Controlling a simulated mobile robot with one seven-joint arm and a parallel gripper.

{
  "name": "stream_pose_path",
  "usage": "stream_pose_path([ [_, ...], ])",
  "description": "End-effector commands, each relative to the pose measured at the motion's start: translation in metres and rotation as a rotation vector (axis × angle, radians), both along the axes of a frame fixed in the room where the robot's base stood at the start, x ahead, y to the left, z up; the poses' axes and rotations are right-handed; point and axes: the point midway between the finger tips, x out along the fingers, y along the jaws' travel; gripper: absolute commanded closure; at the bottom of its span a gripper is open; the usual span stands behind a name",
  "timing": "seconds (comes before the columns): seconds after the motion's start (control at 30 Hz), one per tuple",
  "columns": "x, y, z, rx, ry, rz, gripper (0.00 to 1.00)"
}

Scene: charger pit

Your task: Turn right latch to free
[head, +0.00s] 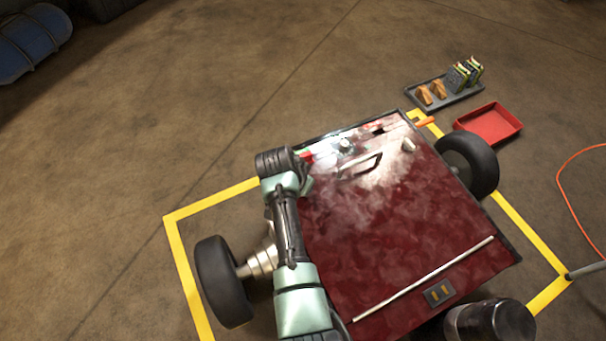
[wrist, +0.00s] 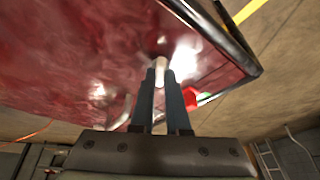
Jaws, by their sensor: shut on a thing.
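A dark red panel (head: 400,230) tops a low wheeled vehicle. My gripper (wrist: 161,75) reaches down at its far left edge in the head view, where my arm hides most of it. In the wrist view its fingers are shut on a short pale latch (wrist: 161,64) that stands up from the panel. A second pale latch (head: 408,145) stands free to the right of the panel's handle (head: 361,166). I cannot tell from the pictures how far the held latch is turned.
A small red part (head: 306,157) lies close to my gripper. A white rod (head: 425,278) crosses the near panel. Wheels (head: 222,281) flank the vehicle inside yellow floor lines. A grey tray (head: 445,101) with several items and an empty red tray (head: 488,123) lie beyond.

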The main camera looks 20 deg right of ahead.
Motion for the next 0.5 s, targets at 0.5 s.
stream_pose_path([
  [0.5, -0.003, -0.0029, 0.0026, -0.014, 0.0, 0.485, 1.0],
])
